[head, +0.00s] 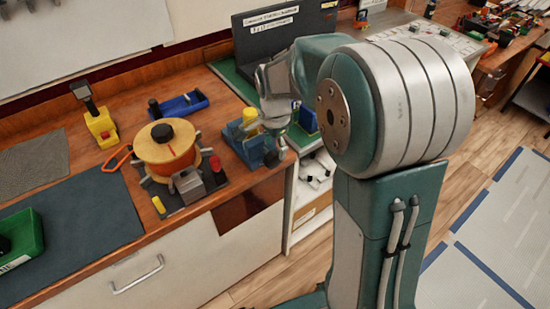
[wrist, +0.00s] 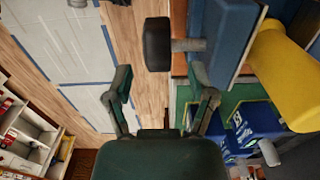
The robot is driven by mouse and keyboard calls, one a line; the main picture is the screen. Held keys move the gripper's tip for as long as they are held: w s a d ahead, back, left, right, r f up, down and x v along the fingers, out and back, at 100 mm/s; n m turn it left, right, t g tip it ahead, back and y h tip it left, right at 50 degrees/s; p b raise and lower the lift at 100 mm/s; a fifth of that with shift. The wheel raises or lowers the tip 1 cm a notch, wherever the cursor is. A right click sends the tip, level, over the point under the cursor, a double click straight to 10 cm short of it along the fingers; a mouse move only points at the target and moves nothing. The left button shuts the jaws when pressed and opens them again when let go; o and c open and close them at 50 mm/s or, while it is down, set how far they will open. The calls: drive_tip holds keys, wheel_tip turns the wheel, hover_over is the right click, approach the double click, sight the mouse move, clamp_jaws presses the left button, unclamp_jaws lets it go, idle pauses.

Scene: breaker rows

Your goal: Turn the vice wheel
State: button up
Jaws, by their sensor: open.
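A blue vice (head: 262,150) sits at the bench's right end in the head view, with a yellow cylinder (head: 250,117) at its jaws. In the wrist view the vice body (wrist: 228,40) fills the upper right, with the yellow cylinder (wrist: 283,75) beside it. The vice wheel (wrist: 157,44) is black and sits on a short grey shaft that sticks out over the bench edge. My gripper (wrist: 162,82) is open, with its fingers spread below the wheel in the picture, apart from it. In the head view my gripper (head: 278,120) is beside the vice, its fingers hard to make out.
An orange drum with a tan top (head: 168,148) stands left of the vice. A yellow device with a black lever (head: 100,125), a blue tool (head: 180,103) and a green bin (head: 22,243) are farther left. A dark case (head: 285,35) stands behind my arm. Floor beyond the edge is clear.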

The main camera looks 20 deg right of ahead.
sight(276, 152)
drive_tip(key=f, duration=0.5)
drive_tip(key=shift+d, duration=0.25)
clamp_jaws()
